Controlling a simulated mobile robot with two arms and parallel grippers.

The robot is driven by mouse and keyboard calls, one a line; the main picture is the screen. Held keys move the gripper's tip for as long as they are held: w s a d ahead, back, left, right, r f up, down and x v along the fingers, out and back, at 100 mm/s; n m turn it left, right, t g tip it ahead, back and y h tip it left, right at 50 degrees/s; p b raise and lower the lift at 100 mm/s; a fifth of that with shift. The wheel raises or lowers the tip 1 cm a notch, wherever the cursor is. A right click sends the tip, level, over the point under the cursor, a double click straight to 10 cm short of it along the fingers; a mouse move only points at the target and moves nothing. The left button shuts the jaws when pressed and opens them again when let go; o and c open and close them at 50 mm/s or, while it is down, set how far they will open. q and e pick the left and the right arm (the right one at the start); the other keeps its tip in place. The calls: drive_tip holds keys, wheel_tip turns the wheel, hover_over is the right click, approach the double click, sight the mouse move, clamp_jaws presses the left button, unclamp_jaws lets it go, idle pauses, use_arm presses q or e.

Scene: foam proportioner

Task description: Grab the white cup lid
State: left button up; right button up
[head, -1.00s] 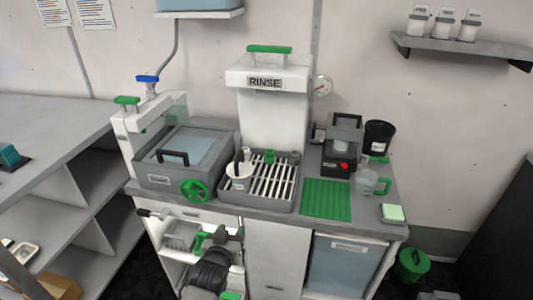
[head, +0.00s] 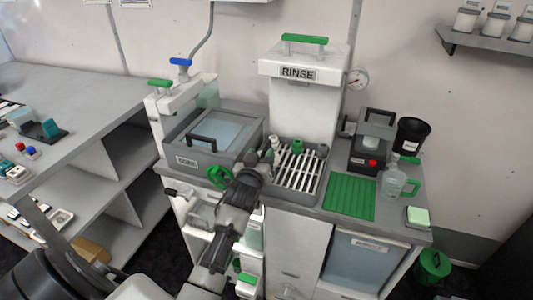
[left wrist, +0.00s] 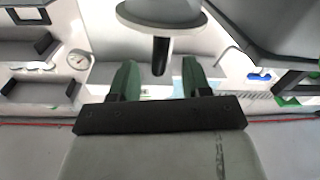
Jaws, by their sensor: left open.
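My left gripper (head: 256,172) is raised in front of the left end of the slatted drain rack (head: 297,168) and hides the white cup there in the head view. In the left wrist view, a white round piece (left wrist: 160,11), likely the cup lid, has a dark post-shaped handle (left wrist: 160,54) pointing down in the picture. The green fingertips of my left gripper (left wrist: 157,80) are apart, with the handle's end lined up between them. Nothing is held. I cannot tell the exact gap to the handle. My right gripper is not in view.
The grey soak basin (head: 213,140) with its green wheel (head: 219,177) is close left of the gripper. The white rinse tower (head: 303,103) stands behind the rack. The green mat (head: 349,196) to the right is bare.

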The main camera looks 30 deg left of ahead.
use_arm(q)
drive_tip(key=shift+x, duration=1)
drive_tip(key=shift+f, duration=0.15)
drive_tip(key=shift+s+d, duration=0.1)
drive_tip(key=shift+c, duration=0.2)
clamp_jaws()
